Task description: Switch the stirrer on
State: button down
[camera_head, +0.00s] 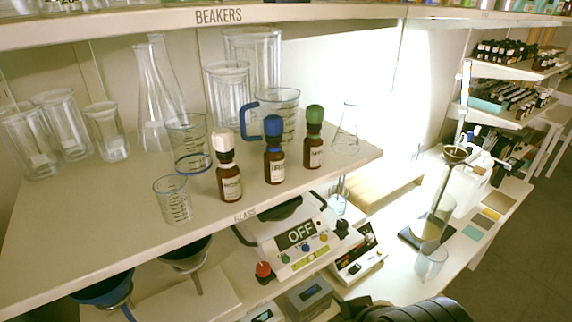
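A white device that looks like the stirrer (289,240) stands on the lower level, below the front edge of the glassware shelf. Its dark display (296,233) reads OFF. Small coloured buttons sit below the display. A red knob (264,270) is at its front left and a black knob (342,228) at its right. The shelf edge hides part of its back. A black ribbed part at the bottom edge seems to be mine. My gripper's fingers do not show in this view.
Three dropper bottles with white (229,182), blue (274,158) and green (314,143) caps stand on the shelf (90,225) among beakers and flasks. Another instrument (358,256) is right of the white device. A glass beaker (431,262) and tall stand (436,215) are farther right.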

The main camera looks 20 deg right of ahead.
aim_at(355, 269)
jog(key=k+l+u, duration=0.1)
jog(key=l+u, duration=0.2)
jog(key=k+l+u, duration=0.15)
jog(key=l+u, duration=0.15)
jog(key=l, duration=0.15)
jog(key=k+l+u, duration=0.15)
jog(key=l+u, duration=0.2)
jog(key=k+l+u, duration=0.3)
jog(key=i, duration=0.55)
